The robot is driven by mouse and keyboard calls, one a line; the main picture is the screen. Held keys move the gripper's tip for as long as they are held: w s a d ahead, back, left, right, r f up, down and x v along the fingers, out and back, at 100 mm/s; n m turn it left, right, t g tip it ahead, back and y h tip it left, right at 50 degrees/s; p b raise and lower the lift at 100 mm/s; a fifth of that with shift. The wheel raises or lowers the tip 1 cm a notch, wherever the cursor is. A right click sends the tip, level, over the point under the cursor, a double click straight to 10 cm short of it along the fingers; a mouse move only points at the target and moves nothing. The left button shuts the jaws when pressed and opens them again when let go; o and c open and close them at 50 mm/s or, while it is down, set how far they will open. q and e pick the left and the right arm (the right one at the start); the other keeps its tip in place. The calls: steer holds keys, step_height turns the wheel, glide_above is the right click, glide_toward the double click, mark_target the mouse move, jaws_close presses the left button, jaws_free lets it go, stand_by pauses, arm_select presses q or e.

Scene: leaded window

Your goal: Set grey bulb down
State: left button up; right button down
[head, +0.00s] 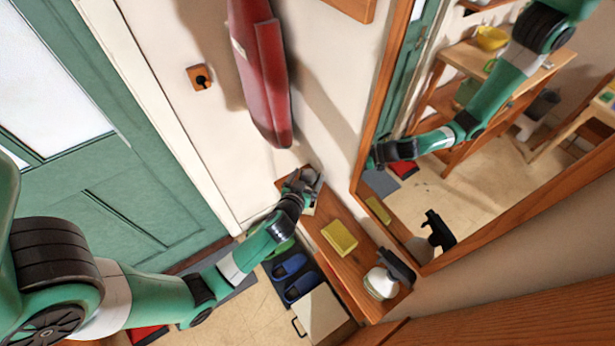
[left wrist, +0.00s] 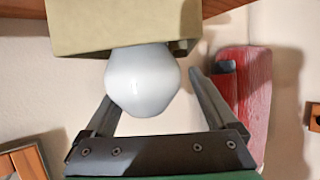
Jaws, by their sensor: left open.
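The grey bulb (left wrist: 143,80) shows in the left wrist view as a pale, smooth round shape between the fingers of my left gripper (left wrist: 155,105). The fingers are open, with a visible gap to the bulb on the right side. The bulb overlaps the edge of a beige box (left wrist: 75,28); I cannot tell whether it sits in the box or against it. In the head view my left gripper (head: 306,180) is at the far end of the wooden shelf (head: 356,262). The bulb cannot be made out there. My right gripper is not in view.
A yellow sponge (head: 340,238) and a spray bottle (head: 381,282) stand along the shelf. A red hanging item (head: 262,80) is on the wall above the gripper. A wood-framed mirror (head: 480,190) is right of the shelf. Blue slippers (head: 289,267) lie below.

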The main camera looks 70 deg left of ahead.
arm_select(q)
steer(key=shift+r, duration=0.1)
steer(key=shift+s+d+r, duration=0.1)
steer(key=shift+r, duration=0.05)
steer(key=v, duration=1.1)
steer(key=shift+s+d+r+p, duration=0.2)
steer(key=shift+d+p, duration=0.05)
steer(key=shift+p, duration=0.15)
